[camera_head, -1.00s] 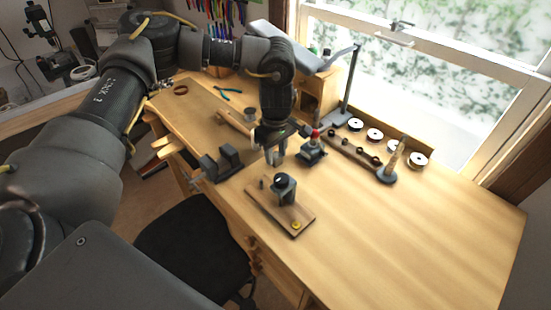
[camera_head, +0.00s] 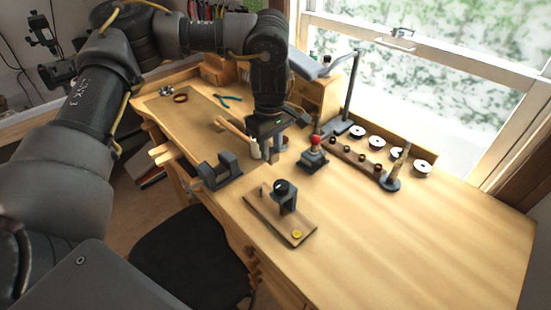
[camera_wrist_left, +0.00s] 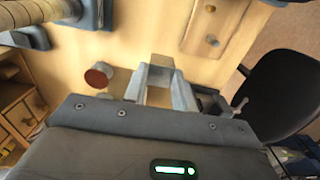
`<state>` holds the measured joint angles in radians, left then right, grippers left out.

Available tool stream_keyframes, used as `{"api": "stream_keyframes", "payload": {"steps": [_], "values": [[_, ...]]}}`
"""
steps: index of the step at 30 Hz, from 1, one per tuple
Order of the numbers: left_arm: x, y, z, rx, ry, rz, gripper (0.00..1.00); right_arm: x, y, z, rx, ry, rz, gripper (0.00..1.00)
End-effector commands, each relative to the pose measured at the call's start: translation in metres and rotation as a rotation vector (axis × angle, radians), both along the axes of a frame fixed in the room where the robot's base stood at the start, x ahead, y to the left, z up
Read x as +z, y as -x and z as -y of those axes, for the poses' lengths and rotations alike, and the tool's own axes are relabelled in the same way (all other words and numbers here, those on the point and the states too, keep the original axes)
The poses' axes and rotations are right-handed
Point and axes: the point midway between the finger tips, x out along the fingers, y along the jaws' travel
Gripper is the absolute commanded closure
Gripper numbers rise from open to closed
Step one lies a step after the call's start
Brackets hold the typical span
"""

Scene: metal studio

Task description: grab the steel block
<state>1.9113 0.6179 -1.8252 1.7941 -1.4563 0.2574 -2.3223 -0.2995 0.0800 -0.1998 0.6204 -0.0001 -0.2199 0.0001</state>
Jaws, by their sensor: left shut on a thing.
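The steel block (camera_wrist_left: 162,61) shows as a small grey piece between my left gripper's fingers in the left wrist view. My left gripper (camera_head: 267,149) is shut on it, pointing down over the workbench near its back middle. In the head view the fingers largely hide the block. The same gripper shows in the left wrist view (camera_wrist_left: 160,88). I cannot tell clearly how far the block is above the bench. My right gripper is in neither view.
A wooden board with a dark fixture (camera_head: 286,197) lies in front on the workbench (camera_head: 390,240). A dark vise-like block (camera_head: 220,172) stands left. A red-topped tool (camera_head: 313,155) stands close right. Spools (camera_head: 377,142) line the back. The right bench is clear.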

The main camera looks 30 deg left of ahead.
Motion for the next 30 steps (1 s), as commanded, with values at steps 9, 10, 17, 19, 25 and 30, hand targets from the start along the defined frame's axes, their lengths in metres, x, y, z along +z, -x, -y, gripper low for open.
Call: {"api": "stream_keyframes", "payload": {"steps": [9,10,17,19,25,30], "values": [[0.046,0.064,-0.006,-0.002,-0.001,0.003,1.00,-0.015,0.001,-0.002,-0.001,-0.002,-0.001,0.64],[0.049,0.070,-0.006,-0.003,-0.002,0.005,1.00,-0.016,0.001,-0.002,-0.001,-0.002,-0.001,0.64],[0.064,0.102,-0.008,-0.001,-0.002,0.002,1.00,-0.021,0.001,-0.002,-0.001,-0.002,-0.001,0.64],[0.066,0.107,-0.008,0.000,-0.001,0.003,1.00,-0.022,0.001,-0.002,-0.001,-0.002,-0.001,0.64],[0.070,0.114,-0.009,0.002,-0.001,0.000,1.00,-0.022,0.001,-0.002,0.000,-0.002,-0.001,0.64],[0.070,0.114,-0.009,0.002,-0.001,0.000,1.00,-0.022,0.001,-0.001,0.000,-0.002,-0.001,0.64]]}}
